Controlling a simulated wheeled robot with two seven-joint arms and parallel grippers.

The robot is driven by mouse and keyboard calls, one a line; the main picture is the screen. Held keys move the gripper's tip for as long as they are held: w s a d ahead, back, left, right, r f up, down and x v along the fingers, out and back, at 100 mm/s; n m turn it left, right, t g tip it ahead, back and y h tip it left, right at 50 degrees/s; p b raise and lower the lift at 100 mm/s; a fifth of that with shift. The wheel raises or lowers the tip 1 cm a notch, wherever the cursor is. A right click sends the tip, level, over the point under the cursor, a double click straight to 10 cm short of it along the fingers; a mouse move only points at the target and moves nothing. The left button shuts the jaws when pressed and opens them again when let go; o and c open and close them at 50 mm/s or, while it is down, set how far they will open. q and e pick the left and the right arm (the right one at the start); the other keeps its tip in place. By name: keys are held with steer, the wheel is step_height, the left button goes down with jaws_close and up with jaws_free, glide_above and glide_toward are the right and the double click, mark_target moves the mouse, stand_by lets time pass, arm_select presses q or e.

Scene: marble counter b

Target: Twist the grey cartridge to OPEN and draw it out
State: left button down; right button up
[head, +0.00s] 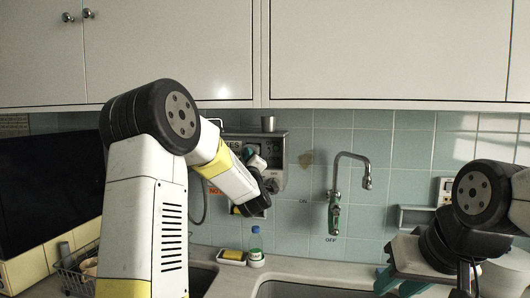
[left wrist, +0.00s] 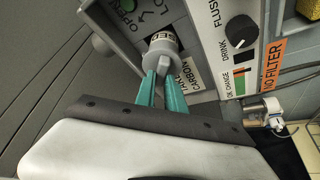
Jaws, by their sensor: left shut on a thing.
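The grey cartridge (left wrist: 162,43) sits in the grey wall unit, a round body with a handle and a small printed label. My left gripper (left wrist: 164,78) is shut on its handle with both teal fingers. OPEN with a green mark (left wrist: 126,8) and a partly cut-off LOCK word show above it. In the head view the wall unit (head: 277,178) hangs on the tiles, partly hidden behind my left arm and gripper (head: 254,156). My right gripper (head: 400,284) is low at the right, its teal fingers partly cut off; I cannot tell how far apart they are.
The unit's panel has a black FLUSH/DRINK knob (left wrist: 240,29) and an orange NO FILTER label (left wrist: 272,66). A wall tap (head: 335,190) stands right of the unit. Below are a bottle (head: 255,247), a yellow sponge in a dish (head: 232,256) and a sink. Cabinets (head: 380,50) hang above.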

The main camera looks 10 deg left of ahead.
arm_select(q)
steer(key=s, duration=0.5)
steer(key=shift+s, duration=0.25)
stand_by(0.3)
